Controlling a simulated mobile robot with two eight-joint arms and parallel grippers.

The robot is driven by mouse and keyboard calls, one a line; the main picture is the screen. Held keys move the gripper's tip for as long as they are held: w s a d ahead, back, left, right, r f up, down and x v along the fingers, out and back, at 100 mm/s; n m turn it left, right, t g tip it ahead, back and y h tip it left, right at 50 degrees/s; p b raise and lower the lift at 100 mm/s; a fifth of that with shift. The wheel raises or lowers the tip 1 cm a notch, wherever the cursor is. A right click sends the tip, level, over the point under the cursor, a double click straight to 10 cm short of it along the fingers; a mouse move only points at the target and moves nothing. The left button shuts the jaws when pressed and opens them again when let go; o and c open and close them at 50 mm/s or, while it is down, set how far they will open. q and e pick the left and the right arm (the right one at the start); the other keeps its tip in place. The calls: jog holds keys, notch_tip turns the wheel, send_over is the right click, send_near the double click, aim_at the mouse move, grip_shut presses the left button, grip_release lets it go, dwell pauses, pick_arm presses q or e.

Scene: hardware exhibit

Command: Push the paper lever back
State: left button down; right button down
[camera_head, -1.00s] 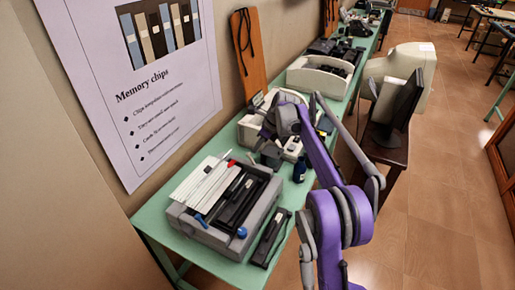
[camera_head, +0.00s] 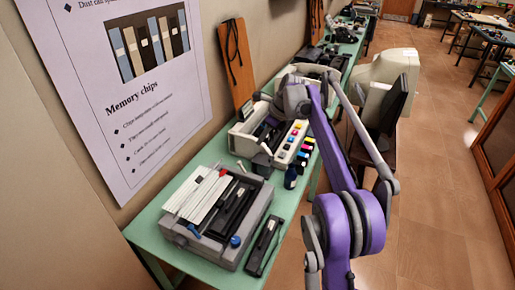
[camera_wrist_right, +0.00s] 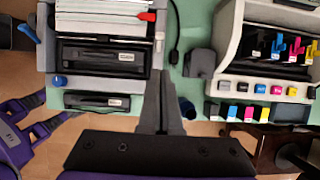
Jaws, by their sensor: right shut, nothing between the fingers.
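The grey printer (camera_head: 215,258) stands at the near end of the green table, with white bars and a dark slot on top. A small red lever (camera_head: 222,173) sits at its back; it also shows in the right wrist view (camera_wrist_right: 147,16). A blue knob (camera_head: 235,241) is at its front corner. I cannot tell for certain which part is the paper lever. My right gripper (camera_wrist_right: 162,75) is shut and empty, pointing at the printer's right edge in the wrist view; contact is unclear.
A beige inkjet printer (camera_wrist_right: 233,40) with coloured cartridges stands to the right. A dark adapter (camera_wrist_right: 200,62) lies between the printers. A black cartridge (camera_head: 264,246) lies in front of the grey printer. A dark blue bottle (camera_head: 290,177) stands near the table edge.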

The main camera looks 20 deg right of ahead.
jog(key=shift+v, duration=1.05)
jog(key=shift+w+a+r, duration=0.1)
jog(key=shift+a, duration=0.1)
